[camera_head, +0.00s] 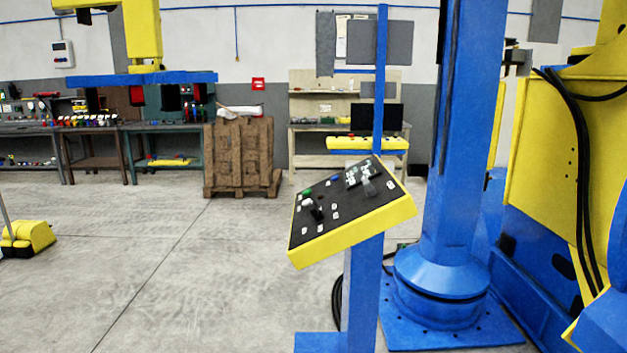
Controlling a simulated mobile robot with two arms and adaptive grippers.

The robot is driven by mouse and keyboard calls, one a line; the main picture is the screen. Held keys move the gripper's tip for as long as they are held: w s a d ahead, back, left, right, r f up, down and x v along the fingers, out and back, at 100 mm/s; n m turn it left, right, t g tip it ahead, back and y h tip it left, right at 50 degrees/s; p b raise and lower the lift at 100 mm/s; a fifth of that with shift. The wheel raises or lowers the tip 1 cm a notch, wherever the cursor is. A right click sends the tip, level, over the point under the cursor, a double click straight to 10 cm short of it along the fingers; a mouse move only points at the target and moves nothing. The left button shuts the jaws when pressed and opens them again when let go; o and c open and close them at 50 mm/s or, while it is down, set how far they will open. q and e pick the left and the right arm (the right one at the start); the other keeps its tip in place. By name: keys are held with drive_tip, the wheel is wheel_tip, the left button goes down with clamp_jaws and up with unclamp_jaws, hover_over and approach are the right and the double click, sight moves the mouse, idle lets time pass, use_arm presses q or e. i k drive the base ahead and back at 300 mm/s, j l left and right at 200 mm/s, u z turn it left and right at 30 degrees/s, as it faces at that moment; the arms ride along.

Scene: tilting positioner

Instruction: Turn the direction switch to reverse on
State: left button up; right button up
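The control panel (340,226) is a tilted box with a black face and yellow sides, on a blue post (362,295) right of the middle. Its face carries a green button (307,193), a blue button (335,178), a black knob (317,214) with a white part beside it, and several small white labels. A grey handle-like part (368,187) stands near its upper right. The labels are too small to read, so I cannot tell which control is the direction switch or how it is set. Neither of my grippers shows.
A thick blue column (458,170) stands right of the panel on a bolted base. A large yellow and blue machine (555,165) with black cables fills the right side. Wooden crates on a pallet (238,155) and workbenches line the back. The floor (180,260) at left is mostly open.

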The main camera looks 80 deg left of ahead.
sight(370, 189)
drive_tip(key=j+u, duration=0.1)
drive_tip(key=u, duration=2)
